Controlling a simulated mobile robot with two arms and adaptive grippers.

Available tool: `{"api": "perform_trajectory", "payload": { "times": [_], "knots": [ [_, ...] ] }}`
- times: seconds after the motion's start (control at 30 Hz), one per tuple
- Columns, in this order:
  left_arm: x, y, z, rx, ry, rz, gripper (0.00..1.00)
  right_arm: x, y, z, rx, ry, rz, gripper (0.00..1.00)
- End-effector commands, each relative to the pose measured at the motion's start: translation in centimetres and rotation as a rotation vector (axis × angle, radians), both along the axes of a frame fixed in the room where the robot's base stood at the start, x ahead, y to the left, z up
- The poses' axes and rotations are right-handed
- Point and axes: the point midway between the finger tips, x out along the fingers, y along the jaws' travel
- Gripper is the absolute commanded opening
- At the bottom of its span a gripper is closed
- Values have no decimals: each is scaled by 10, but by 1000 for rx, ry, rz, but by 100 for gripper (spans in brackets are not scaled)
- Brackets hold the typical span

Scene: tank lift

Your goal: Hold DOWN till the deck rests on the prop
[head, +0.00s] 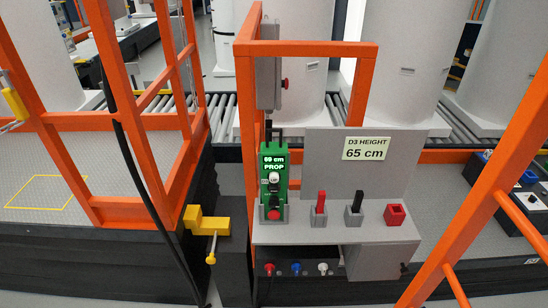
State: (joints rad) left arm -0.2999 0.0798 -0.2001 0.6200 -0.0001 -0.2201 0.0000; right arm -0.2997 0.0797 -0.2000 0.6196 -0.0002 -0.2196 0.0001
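A sign (366,149) on the grey panel reads "D3 HEIGHT 65 cm". A green unit (273,164) reads "60 cm PROP" and stands at the left end of the grey console. A light button (274,178), a dark one below it and a red button (274,215) show on or in front of it; their markings are too small to read. A grey deck (35,150) with a yellow outline lies at left. Another grey deck surface (455,235) lies at right. Which deck is D3, and any contact with a prop, cannot be told. Neither gripper is in view.
The console (340,231) carries a red-handled holder (320,200), a black-handled one (354,205) and a red socket (395,214). Orange rails (180,90) frame both sides. A yellow bracket (207,222) sits left of the console. White tanks (400,60) stand on rollers behind.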

Motion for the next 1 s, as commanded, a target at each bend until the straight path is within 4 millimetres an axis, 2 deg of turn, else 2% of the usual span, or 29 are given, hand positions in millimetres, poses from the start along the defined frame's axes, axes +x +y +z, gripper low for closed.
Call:
{"api": "perform_trajectory", "payload": {
  "times": [0.37, 0.9, 1.0],
  "knots": [
    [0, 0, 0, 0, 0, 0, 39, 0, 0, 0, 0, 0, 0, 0],
    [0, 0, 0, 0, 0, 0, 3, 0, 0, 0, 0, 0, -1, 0],
    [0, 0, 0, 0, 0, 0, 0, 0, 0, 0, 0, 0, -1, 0]
  ]
}}
